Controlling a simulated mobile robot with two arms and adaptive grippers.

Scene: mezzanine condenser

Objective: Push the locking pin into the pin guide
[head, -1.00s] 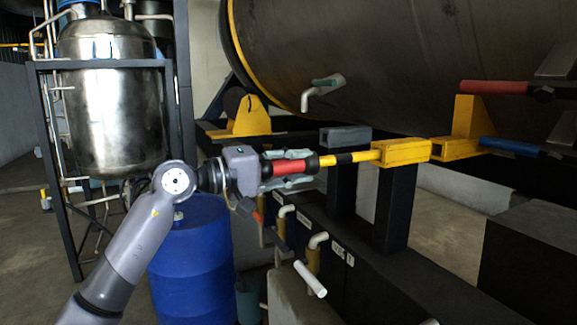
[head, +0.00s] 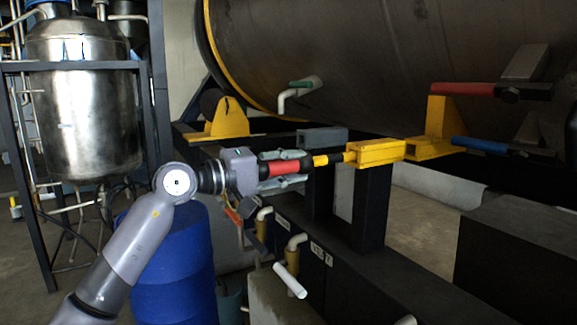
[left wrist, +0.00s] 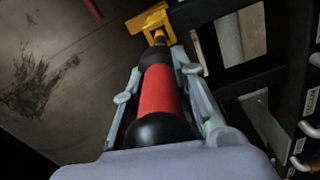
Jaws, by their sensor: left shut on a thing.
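The locking pin has a red and black grip (head: 286,167) and a thin yellow and black shaft (head: 328,159). My left gripper (head: 293,167) is shut on the red grip and holds the pin about level. The shaft's far end meets the near opening of the yellow pin guide (head: 379,152) and is hidden inside it; a short length of shaft shows outside. In the left wrist view the red grip (left wrist: 158,92) lies between the two fingers, and the shaft runs up to the yellow guide (left wrist: 150,20). My right gripper is not in view.
A red-handled lever (head: 463,89) and a blue-handled lever (head: 492,146) stick out right of the guide. The large tank (head: 370,50) is behind. A blue drum (head: 175,265) stands below my left arm. Pipes with valves (head: 292,262) are below the pin.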

